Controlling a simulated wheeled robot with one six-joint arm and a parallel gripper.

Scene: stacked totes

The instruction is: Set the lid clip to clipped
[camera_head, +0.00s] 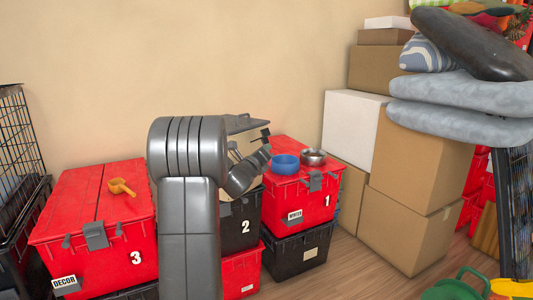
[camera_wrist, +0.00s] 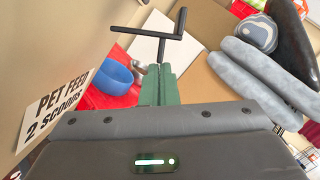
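Grey lid clips show at the front edges of red totes. One clip (camera_head: 96,235) is on the tote marked 3 (camera_head: 125,258), and another clip (camera_head: 315,181) is on the tote marked 1 (camera_head: 318,208). I cannot tell which one the task means, or whether either is clipped. My gripper (camera_head: 265,155) is above the tote marked 2 (camera_head: 238,233), left of tote 1's blue bowl, and apart from both clips. In the wrist view its green fingers (camera_wrist: 157,85) look closed together. A black bent rod (camera_wrist: 160,36) shows at their tips; I cannot tell whether they hold it.
A blue bowl (camera_head: 285,165) and a metal bowl (camera_head: 313,157) stand on tote 1's lid. An orange scoop (camera_head: 121,187) lies on tote 3. Cardboard boxes (camera_head: 415,165) and grey cushions (camera_head: 460,122) rise at right. A "PET FEED" sign (camera_wrist: 57,100) shows in the wrist view.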

